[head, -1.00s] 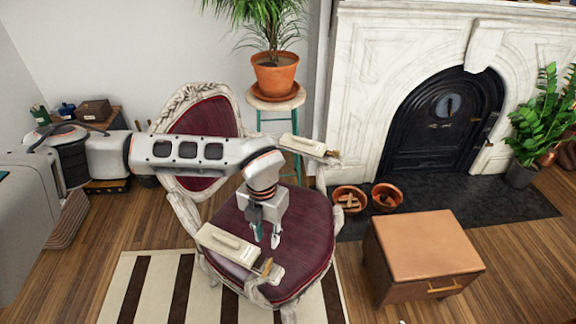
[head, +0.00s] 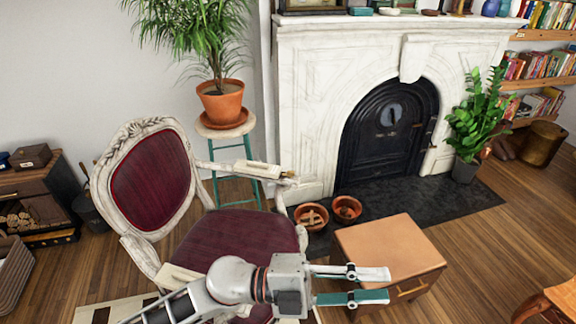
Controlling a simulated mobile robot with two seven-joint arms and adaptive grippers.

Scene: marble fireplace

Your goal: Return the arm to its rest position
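My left gripper (head: 388,285) is in the lower middle of the head view, with its arm coming in from the bottom left. Its two fingers, with teal and pale faces, point right and are apart with nothing between them. The fingers appear in front of the lower part of the small tan-topped table (head: 385,246); I cannot tell the exact gap. The arm covers part of the white armchair with a dark red seat (head: 232,235). My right gripper is not in view.
A potted plant (head: 221,103) stands on a teal-legged stool (head: 226,131) behind the chair. The marble fireplace (head: 310,100) has two terracotta bowls (head: 312,217) on its hearth. A leafy plant (head: 478,115) stands at right.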

